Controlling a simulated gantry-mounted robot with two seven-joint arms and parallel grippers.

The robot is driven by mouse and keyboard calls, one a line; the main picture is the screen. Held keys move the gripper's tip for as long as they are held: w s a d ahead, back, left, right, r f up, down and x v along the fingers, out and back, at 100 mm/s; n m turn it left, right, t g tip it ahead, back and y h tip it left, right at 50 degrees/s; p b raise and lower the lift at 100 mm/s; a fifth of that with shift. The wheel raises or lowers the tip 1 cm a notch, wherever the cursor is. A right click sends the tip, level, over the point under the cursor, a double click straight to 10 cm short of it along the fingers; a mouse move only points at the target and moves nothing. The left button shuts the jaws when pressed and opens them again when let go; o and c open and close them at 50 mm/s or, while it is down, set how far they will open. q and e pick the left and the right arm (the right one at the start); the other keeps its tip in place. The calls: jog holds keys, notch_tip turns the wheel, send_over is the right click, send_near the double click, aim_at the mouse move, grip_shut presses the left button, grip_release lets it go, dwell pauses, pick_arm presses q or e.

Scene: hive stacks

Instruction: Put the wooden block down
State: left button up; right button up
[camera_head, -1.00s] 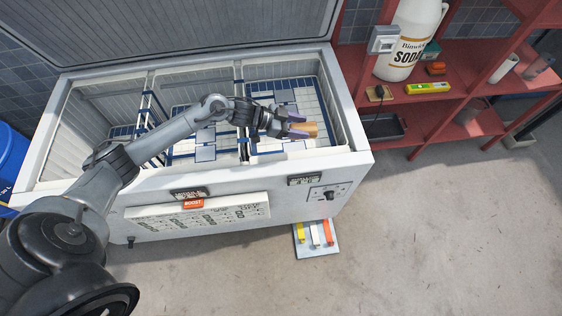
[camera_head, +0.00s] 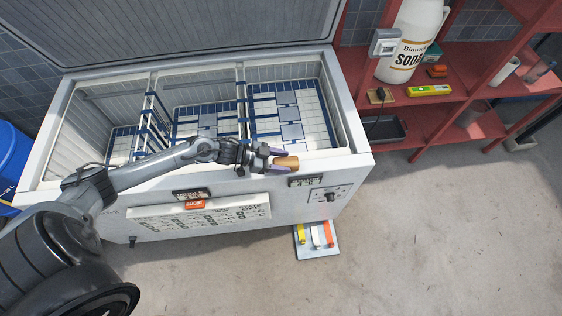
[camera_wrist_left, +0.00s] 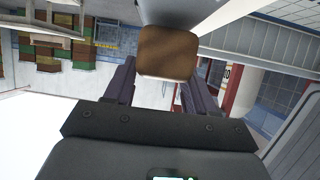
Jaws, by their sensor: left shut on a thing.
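The wooden block (camera_head: 289,163) is a small brown piece between the fingers of my left gripper (camera_head: 277,161). In the head view the gripper is shut on it, over the front rim of the open chest freezer (camera_head: 354,163). I cannot tell whether the block touches the rim. In the left wrist view the block (camera_wrist_left: 167,52) shows its square brown end at the far end of the two purple-grey fingers (camera_wrist_left: 158,90). My right gripper is not in view.
Wire dividers (camera_head: 241,105) split the freezer's inside into compartments. Red shelves (camera_head: 455,103) with a white soda jug (camera_head: 411,40) stand to the right. A board with coloured bars (camera_head: 318,245) lies on the floor in front. A blue barrel (camera_head: 12,155) stands at the left.

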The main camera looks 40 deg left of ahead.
pick_arm(q)
jog(key=shift+f, duration=0.25)
jog(key=o, duration=1.1)
jog(key=shift+f, duration=0.15)
